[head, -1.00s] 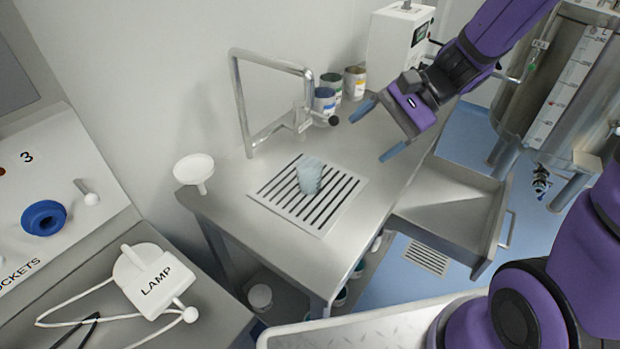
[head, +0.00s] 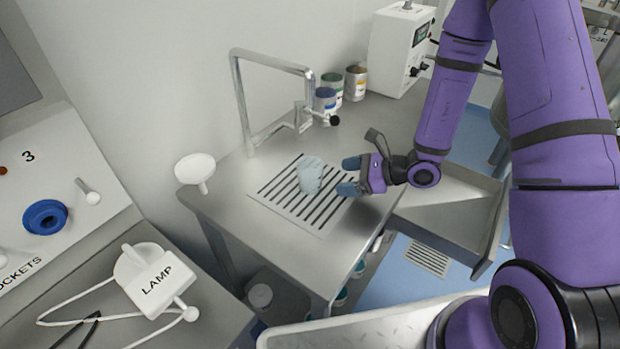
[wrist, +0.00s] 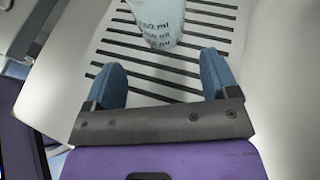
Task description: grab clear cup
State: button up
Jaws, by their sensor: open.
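The clear cup (head: 311,175), pale bluish and see-through, stands on the slotted drain grate (head: 272,190) of the steel counter. In the wrist view the cup (wrist: 158,20) shows at the top, with printed volume marks, and its upper part is cut off by the frame edge. My gripper (head: 350,176) is open and empty, just right of the cup in the head view. In the wrist view its two blue fingertips (wrist: 162,72) are spread apart, with the cup ahead of the gap between them and not between the fingers.
A bent steel faucet (head: 270,95) stands behind the grate. Several cans (head: 326,100) and a white device (head: 400,50) are at the back. A white funnel (head: 195,168) is at the counter's left edge. An open drawer (head: 445,220) juts out at right.

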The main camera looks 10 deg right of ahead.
aim_at(314, 178)
jog(key=shift+w+x, duration=0.2)
jog(key=shift+x, duration=4.55)
jog(key=shift+r, duration=0.1)
jog(key=c, duration=0.8)
jog(key=shift+c, duration=0.2)
jog(key=shift+d+r, duration=0.1)
